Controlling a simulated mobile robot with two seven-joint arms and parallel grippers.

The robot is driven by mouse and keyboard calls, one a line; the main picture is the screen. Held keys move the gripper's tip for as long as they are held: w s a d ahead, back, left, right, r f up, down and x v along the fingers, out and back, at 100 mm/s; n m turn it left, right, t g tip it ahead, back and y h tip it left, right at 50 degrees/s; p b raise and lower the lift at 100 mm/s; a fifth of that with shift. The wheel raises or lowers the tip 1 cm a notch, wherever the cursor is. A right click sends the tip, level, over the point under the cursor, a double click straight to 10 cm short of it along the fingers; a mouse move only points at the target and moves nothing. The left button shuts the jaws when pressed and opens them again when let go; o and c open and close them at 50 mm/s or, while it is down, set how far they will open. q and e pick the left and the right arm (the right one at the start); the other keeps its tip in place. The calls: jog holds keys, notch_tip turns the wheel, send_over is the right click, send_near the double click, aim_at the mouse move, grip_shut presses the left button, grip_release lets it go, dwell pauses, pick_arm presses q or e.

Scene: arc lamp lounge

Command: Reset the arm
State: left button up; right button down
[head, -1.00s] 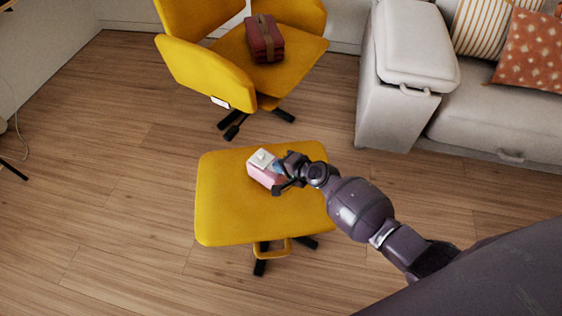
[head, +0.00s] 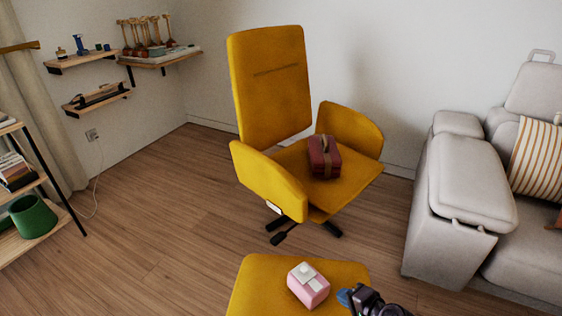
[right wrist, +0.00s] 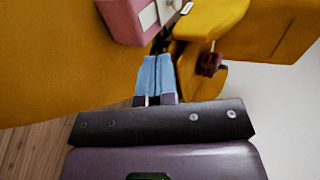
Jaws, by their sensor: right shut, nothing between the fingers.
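My right gripper (head: 343,298) is at the bottom of the head view, just right of a pink box with a white top (head: 308,285) on a yellow footstool (head: 258,272). The right wrist view shows its blue fingertips (right wrist: 156,78) together with nothing between them. The pink box (right wrist: 128,18) is ahead of the fingers and slightly left in that view; a small gap seems to separate them. My left gripper is not in view.
A yellow armchair (head: 268,88) stands behind the footstool with a dark red box (head: 323,157) on its seat. A grey sofa (head: 470,185) is at the right. Shelves (head: 82,60) and a rack with a green pot (head: 33,217) are at the left. Wood floor (head: 150,225) is open between.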

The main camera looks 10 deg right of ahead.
pick_arm(q)
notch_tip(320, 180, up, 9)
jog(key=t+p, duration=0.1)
jog(key=p, duration=0.9)
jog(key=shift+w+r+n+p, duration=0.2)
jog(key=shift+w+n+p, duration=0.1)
jog(key=shift+p, duration=0.05)
pick_arm(e)
jog(key=s+d+r+n+h, duration=0.1)
jog(key=s+r+n, duration=0.3)
jog(key=s, duration=0.6)
jog(key=s+d+r+n+h, duration=0.2)
jog(key=s+r+n+h, duration=0.1)
jog(key=s+r, duration=0.4)
jog(key=s+d+r+n+h, duration=0.1)
jog(key=s+r+n, duration=0.5)
jog(key=s, duration=0.8)
jog(key=shift+d+t+h, duration=0.15)
jog(key=shift+t+h, duration=0.25)
jog(key=shift+h, duration=0.2)
